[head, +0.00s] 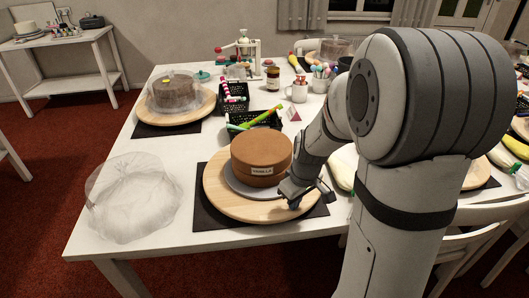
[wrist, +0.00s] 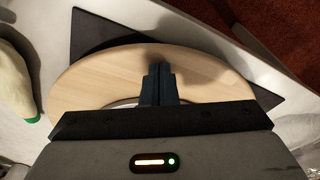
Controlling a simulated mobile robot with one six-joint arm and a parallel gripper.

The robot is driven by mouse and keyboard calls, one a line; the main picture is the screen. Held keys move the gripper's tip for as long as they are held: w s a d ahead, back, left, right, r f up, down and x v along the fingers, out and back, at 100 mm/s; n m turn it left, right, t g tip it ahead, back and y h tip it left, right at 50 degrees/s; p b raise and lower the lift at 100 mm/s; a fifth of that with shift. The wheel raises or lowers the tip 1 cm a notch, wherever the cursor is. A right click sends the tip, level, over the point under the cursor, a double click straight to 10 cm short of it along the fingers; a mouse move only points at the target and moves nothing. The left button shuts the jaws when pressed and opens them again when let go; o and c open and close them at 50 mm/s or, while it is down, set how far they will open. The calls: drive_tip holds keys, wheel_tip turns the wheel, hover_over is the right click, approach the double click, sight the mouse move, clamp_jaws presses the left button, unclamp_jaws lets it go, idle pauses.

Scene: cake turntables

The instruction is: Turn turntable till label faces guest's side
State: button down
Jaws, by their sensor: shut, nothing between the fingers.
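A brown cake (head: 261,157) stands on a grey board on a round wooden turntable (head: 222,200). A small white label (head: 262,170) with dark letters, which look like "VANILLA", is on the cake's side and faces the head camera. My gripper (head: 293,204) is shut and empty at the turntable's front right part, beside the cake. In the wrist view the shut fingers (wrist: 159,72) reach over the wooden turntable (wrist: 95,82); whether they touch it I cannot tell. The cake is hidden there behind my gripper, with only a sliver of the board showing.
A dark mat (head: 200,222) lies under the turntable. A clear crumpled cover (head: 132,198) lies to the left. A covered dark cake (head: 174,93) stands behind it. Black baskets (head: 257,121), a mug (head: 297,91) and a small card (head: 292,114) stand behind. A white bag (head: 343,168) lies right of my gripper.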

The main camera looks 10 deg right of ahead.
drive_tip(key=shift+r, duration=0.1)
wheel_tip(320, 180, up, 3)
drive_tip(key=shift+f+p, duration=0.1)
drive_tip(key=shift+p, duration=1.05)
drive_tip(key=shift+f, duration=0.1)
drive_tip(key=shift+a, duration=0.15)
drive_tip(key=a, duration=0.3)
drive_tip(key=s+a, duration=0.1)
drive_tip(key=a, duration=0.2)
drive_tip(key=s+a, duration=0.1)
drive_tip(key=a, duration=0.2)
drive_tip(key=shift+a, duration=0.15)
drive_tip(key=w+a, duration=0.4)
drive_tip(key=a, duration=0.1)
drive_tip(key=w+a+p, duration=0.1)
drive_tip(key=w+a, duration=0.1)
drive_tip(key=a, duration=0.1)
drive_tip(key=shift+a, duration=0.15)
drive_tip(key=shift+f, duration=0.1)
